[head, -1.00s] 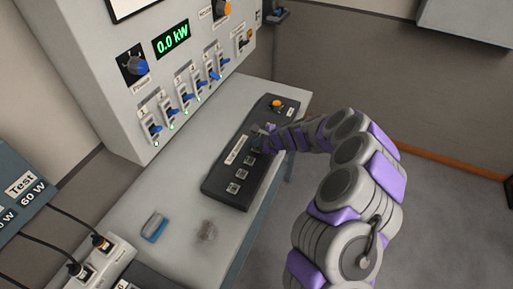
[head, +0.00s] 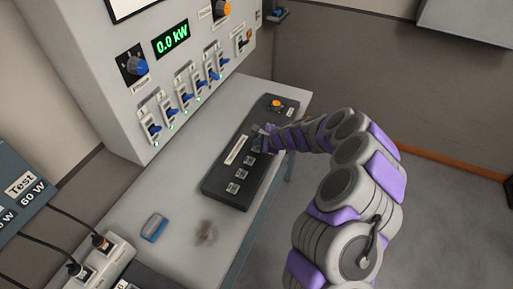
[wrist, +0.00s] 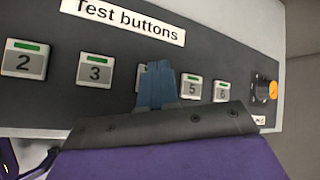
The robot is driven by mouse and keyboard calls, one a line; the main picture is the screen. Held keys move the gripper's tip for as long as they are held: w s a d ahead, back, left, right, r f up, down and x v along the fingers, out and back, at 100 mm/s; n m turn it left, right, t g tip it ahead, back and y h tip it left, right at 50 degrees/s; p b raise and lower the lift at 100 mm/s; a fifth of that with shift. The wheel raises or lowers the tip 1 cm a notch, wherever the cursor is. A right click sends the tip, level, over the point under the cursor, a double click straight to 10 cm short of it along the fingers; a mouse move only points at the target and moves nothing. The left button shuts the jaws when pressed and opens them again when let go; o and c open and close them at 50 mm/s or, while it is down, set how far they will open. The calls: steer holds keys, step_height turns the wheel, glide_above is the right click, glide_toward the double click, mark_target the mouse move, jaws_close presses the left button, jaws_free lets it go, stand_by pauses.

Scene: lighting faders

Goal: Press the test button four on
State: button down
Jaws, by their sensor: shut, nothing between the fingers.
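The black test button box (head: 220,187) lies on the grey bench, and my gripper (head: 268,132) is over its middle. In the wrist view the box carries a "Test buttons" label (wrist: 128,18) and a row of square buttons with green strips. Buttons 2 (wrist: 24,61), 3 (wrist: 96,70), 5 (wrist: 191,87) and 6 (wrist: 222,91) are readable. My gripper's blue fingers (wrist: 157,80) are together and empty, in front of the button between 3 and 5. Only a sliver of that button (wrist: 140,72) shows; its number is hidden, and I cannot tell whether the fingertips touch it.
The wall panel (head: 110,85) has a row of blue-handled faders, a blue knob (head: 136,66) and a display (head: 171,40) reading 0.0 kW. An orange knob (head: 277,103) sits at the box's far end. A blue-grey block (head: 154,227) lies on the bench.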

mark_target(258, 149)
steer(key=shift+f, duration=0.1)
steer(key=shift+f+b, duration=0.3)
steer(key=shift+r, duration=0.1)
steer(key=shift+r+p, duration=0.4)
steer(key=shift+r, duration=0.1)
steer(key=shift+r+p, duration=2.3)
steer(key=shift+r, duration=0.6)
